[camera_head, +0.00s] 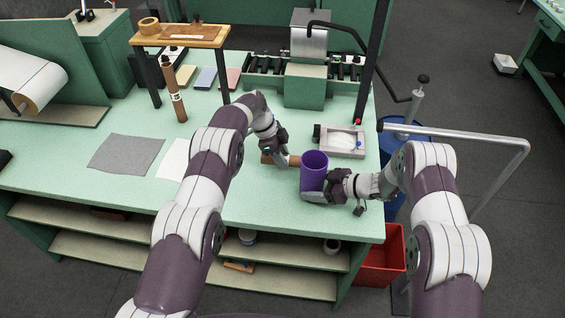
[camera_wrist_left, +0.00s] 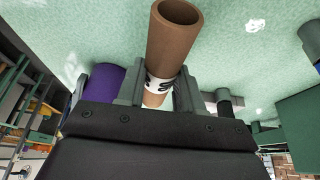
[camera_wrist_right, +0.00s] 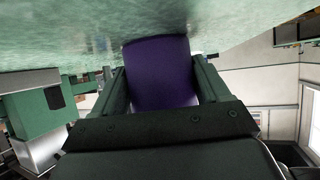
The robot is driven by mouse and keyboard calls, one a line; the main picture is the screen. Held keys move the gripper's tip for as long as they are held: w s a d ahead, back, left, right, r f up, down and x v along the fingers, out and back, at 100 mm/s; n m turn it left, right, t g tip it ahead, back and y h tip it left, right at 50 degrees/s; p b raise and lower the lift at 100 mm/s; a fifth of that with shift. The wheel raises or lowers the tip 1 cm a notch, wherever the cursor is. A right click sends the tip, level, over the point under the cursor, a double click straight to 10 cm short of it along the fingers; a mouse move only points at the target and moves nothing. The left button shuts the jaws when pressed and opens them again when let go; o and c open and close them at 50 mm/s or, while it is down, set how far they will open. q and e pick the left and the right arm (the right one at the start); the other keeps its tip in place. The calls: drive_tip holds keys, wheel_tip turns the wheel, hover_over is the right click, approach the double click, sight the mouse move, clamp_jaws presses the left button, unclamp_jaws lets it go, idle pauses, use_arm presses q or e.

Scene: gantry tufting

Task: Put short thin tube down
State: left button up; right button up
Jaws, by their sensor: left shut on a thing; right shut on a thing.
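A short thin brown tube (camera_head: 268,159) is in my left gripper (camera_head: 281,156), low over the front right part of the bench. In the left wrist view the tube (camera_wrist_left: 172,45) shows its open end and a white label with a dark letter between the fingers. Whether it touches the bench is hard to tell. My right gripper (camera_head: 318,188) is shut on a purple cylinder (camera_head: 314,168), upright and open at the top, just right of the tube. The purple cylinder (camera_wrist_right: 161,72) also shows between the fingers in the right wrist view.
A taller brown tube (camera_head: 174,90) stands at the back left by a wooden stand (camera_head: 185,37). A grey tray (camera_head: 341,141) lies behind the purple cylinder. Grey (camera_head: 125,154) and white (camera_head: 174,160) sheets lie left. A red bin (camera_head: 382,262) stands below the right edge.

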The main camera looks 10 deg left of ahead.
use_arm(q)
wheel_tip(320, 180, up, 7)
drive_tip(key=shift+r, duration=0.15)
idle(0.4)
wheel_tip(320, 180, down, 10)
drive_tip(key=shift+r, duration=0.15)
idle(0.4)
drive_tip(key=shift+f, duration=0.2)
drive_tip(key=o, duration=1)
